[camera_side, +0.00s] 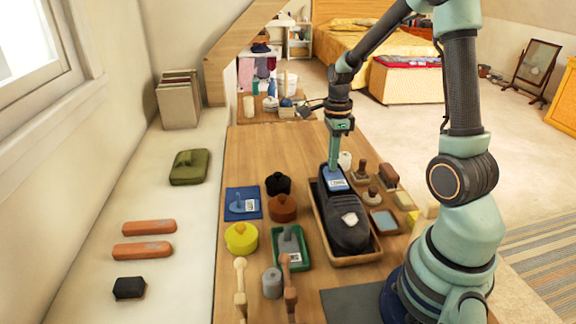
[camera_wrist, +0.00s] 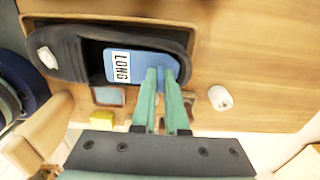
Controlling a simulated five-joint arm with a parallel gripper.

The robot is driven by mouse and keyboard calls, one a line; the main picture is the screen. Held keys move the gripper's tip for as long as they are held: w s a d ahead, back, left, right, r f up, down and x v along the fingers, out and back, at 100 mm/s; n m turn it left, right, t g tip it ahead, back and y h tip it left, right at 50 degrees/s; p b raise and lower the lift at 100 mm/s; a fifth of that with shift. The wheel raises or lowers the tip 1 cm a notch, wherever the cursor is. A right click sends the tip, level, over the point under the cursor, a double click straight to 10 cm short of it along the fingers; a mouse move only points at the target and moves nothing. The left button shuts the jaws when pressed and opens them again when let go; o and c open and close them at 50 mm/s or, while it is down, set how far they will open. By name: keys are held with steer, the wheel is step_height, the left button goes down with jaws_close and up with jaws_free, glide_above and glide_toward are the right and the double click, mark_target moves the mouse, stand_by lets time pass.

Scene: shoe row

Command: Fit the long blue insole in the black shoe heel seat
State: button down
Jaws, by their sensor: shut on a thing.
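The black shoe (camera_side: 346,231) lies in a wooden tray (camera_side: 352,261), its opening facing up. In the wrist view the shoe (camera_wrist: 66,54) has its toe at left and its open heel end at right. The blue insole (camera_side: 335,180) lies at the shoe's opening; in the wrist view its white "LONG" label shows on the insole (camera_wrist: 145,66). My gripper (camera_side: 333,164) reaches down over the heel end. Its jaws (camera_wrist: 162,74) are shut on the insole's right end. Whether the insole touches the shoe's floor is unclear.
Left of the tray are a blue mat (camera_side: 236,213), a green tray (camera_side: 303,261) with a grey piece, a yellow pot (camera_side: 241,238) and dark and brown pots. Wooden-handled stamps (camera_side: 361,173) and a framed pad (camera_side: 384,222) stand close at right. A white roll (camera_wrist: 220,98) lies near the heel.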

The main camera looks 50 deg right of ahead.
steer(key=shift+f, duration=2)
steer(key=c, duration=0.9)
jaws_free()
steer(key=shift+o, duration=0.2)
steer(key=shift+r, duration=0.1)
step_height(320, 180, up, 12)
steer(key=shift+f, duration=0.1)
steer(key=s+a+r+n+t, duration=0.2)
steer(key=a+r+n, duration=0.1)
steer(key=a+n, duration=0.6)
steer(key=s+a+r+n+t, duration=0.2)
steer(key=a+n, duration=0.7)
steer(key=n, duration=0.9)
steer(key=shift+a+r+t, duration=0.15)
steer(key=shift+r+t, duration=0.65)
steer(key=shift+r, duration=0.05)
